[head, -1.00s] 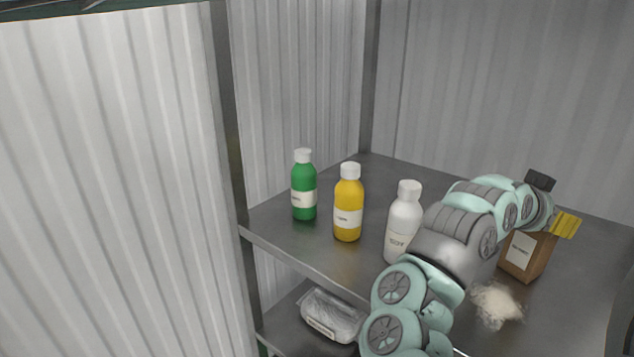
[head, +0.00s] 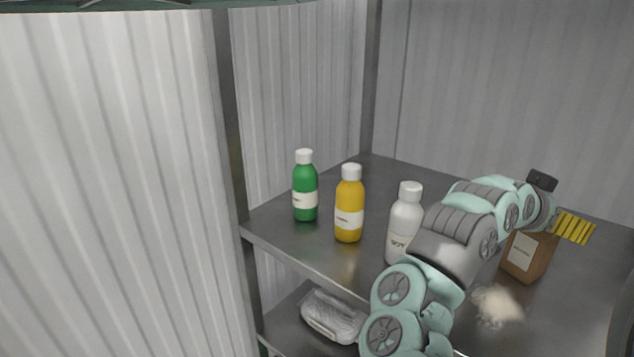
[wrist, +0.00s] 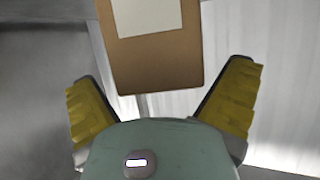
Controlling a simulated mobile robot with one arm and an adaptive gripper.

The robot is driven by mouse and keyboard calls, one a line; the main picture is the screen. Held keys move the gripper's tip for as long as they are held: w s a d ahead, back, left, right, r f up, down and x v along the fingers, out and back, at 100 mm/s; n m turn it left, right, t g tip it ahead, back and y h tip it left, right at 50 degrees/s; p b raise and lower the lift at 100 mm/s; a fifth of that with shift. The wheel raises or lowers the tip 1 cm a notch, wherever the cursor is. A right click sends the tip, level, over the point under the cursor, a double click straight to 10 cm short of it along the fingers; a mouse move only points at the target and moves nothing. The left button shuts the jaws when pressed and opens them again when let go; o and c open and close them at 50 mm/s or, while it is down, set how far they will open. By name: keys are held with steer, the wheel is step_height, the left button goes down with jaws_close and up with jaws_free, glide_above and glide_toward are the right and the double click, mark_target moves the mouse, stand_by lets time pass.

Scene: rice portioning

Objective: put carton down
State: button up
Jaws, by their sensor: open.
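The brown carton (head: 530,258) with a white label stands upright on the metal shelf (head: 455,325), at the right in the head view. In the wrist view the carton (wrist: 155,60) shows at the top middle, between the two yellow fingers and beyond them. My gripper (wrist: 160,98) is open, with a finger at each side and a gap to the carton on both sides. In the head view one yellow finger (head: 575,227) shows just above and right of the carton; the other is hidden behind my arm. The carton's top is partly covered by my wrist.
A pile of rice (head: 497,305) lies on the shelf in front of the carton. A white bottle (head: 404,225), a yellow bottle (head: 349,205) and a green bottle (head: 305,190) stand to the left. A clear wrapped container (head: 332,316) lies on the lower shelf.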

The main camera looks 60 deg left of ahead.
steer(key=v, duration=1.1)
steer(key=shift+s+r, duration=0.2)
steer(key=shift+s, duration=0.15)
steer(key=shift+a, duration=0.1)
